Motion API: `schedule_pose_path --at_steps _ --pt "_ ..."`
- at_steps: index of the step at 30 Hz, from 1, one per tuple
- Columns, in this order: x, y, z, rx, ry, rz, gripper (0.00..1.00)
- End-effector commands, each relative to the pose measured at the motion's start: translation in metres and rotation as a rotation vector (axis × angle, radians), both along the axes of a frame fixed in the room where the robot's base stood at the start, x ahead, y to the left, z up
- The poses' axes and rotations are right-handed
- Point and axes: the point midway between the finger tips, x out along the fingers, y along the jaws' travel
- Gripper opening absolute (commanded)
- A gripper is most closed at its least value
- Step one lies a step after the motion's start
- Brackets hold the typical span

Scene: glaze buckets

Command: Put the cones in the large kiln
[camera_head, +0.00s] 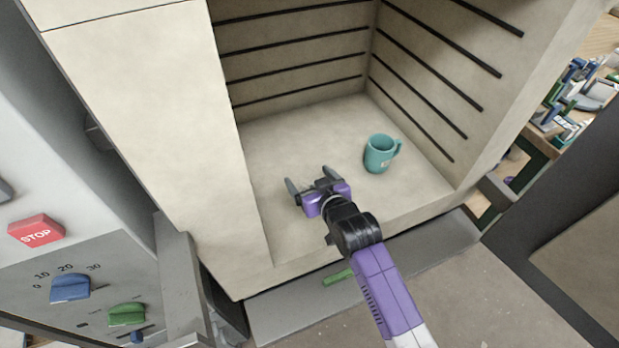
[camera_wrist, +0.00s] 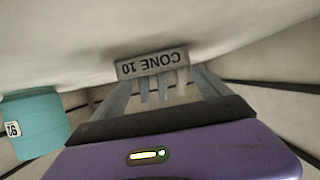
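The cones stand as three pale points (camera_wrist: 163,89) on a grey block marked "CONE 10" (camera_wrist: 150,65), which appears upside down in the wrist view. The block lies against the pale kiln floor. My gripper (camera_head: 311,180) is low over the floor inside the large kiln (camera_head: 275,145). Its fingers (camera_wrist: 162,82) are spread apart, with the cones between them and the block near their tips. Whether a finger touches the block cannot be told. In the head view, I cannot make out the cones clearly around my gripper.
A teal mug (camera_head: 378,155) stands on the kiln floor to the right of my gripper; it also shows in the wrist view (camera_wrist: 35,122). Dark slots line the kiln walls. A control panel (camera_head: 75,285) with a red STOP button (camera_head: 36,231) is at left. The floor behind my gripper is clear.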

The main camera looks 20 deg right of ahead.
Motion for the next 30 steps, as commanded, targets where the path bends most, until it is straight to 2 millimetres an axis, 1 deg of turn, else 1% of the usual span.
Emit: schedule_pose_path --at_steps 4,6,8,11,21,24,27,30 --pt "0.000 0.000 0.001 0.000 0.000 0.000 0.87" --pt "0.000 0.000 0.004 0.000 -0.001 0.000 0.87" --pt "-0.005 0.000 0.004 0.000 0.000 0.000 0.87" --pt "-0.018 0.000 0.009 0.001 0.001 0.000 0.87" --pt "-0.082 0.000 0.035 0.000 0.001 0.000 0.87" --pt "-0.095 0.000 0.041 0.000 0.001 -0.001 0.87" --pt "-0.105 0.000 0.046 0.000 0.000 0.000 0.87" --pt "-0.109 0.000 0.048 0.000 0.000 0.000 0.87"
